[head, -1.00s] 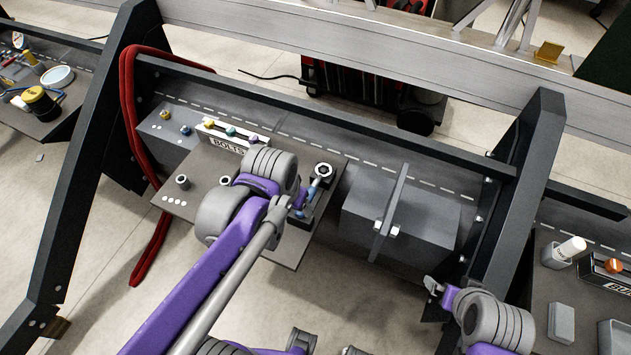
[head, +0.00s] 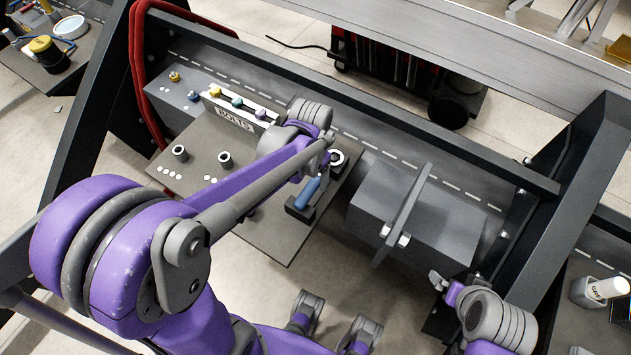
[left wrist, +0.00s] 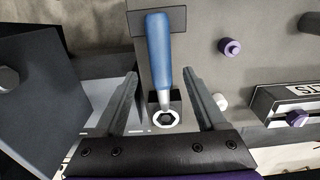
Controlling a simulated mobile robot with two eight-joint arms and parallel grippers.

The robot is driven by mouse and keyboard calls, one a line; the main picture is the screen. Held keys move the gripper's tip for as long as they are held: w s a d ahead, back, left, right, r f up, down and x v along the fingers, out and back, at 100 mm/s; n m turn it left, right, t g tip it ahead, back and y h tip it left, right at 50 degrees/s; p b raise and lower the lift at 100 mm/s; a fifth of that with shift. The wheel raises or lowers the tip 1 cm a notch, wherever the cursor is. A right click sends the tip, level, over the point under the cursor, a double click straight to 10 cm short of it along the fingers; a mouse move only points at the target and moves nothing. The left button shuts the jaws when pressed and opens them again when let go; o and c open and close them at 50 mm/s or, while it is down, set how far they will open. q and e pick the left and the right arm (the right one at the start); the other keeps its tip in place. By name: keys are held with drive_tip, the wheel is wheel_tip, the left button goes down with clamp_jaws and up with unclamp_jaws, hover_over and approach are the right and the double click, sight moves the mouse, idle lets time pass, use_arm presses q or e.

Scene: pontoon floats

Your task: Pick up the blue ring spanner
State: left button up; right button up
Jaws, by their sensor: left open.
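The blue ring spanner (head: 308,192) lies across two dark rests on a grey work board (head: 272,238), its pale ring end toward the back. In the left wrist view the blue handle (left wrist: 159,52) runs upward between the two fingers, with the ring end near the palm. My left gripper (left wrist: 160,73) is open, one finger on each side of the spanner, with visible gaps. In the head view my left wrist covers part of the ring end. My right gripper (head: 438,281) hangs at the lower right, away from the spanner; its jaw state is unclear.
A "BOLTS" rack (head: 232,120) with coloured knobs stands behind the left of the board. Dark frame beams (head: 575,185) flank the area.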

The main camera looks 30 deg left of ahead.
sight(312, 185)
use_arm(q)
wheel_tip(312, 185, down, 4)
clamp_jaws()
idle(0.5)
idle(1.1)
